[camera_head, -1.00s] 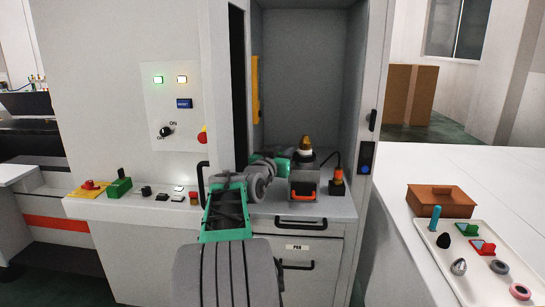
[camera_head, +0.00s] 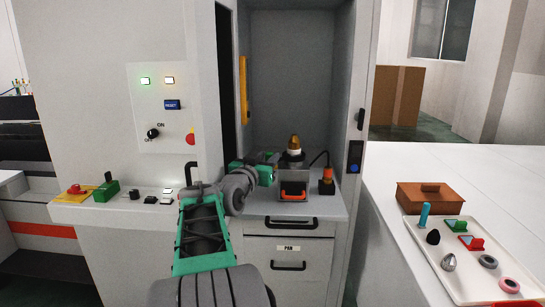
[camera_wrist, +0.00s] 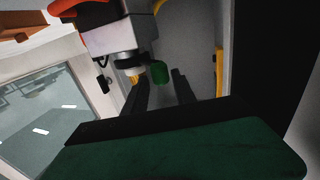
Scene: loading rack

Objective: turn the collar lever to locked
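The fixture (camera_head: 293,188) is a grey block with an orange-edged front opening, standing on the cabinet counter. A dark and white collar (camera_head: 293,155) and an amber tip are on top of it. In the wrist view, the collar (camera_wrist: 128,60) is a dark ring on a pale block. A green knob (camera_wrist: 160,72), seemingly the collar lever's end, sticks out beside it. My gripper (camera_wrist: 160,76) is open, with its dark fingers on either side of the green knob. Contact cannot be told. In the head view, my gripper (camera_head: 276,158) is small and partly hidden, just left of the collar.
The cabinet bay's walls stand close around, with a yellow handle (camera_head: 243,88) on the left. A black and orange plug-like part (camera_head: 327,180) with a cable stands right of the fixture. A white tray (camera_head: 425,248) of small parts and a brown box (camera_head: 430,197) lie on the right-hand table.

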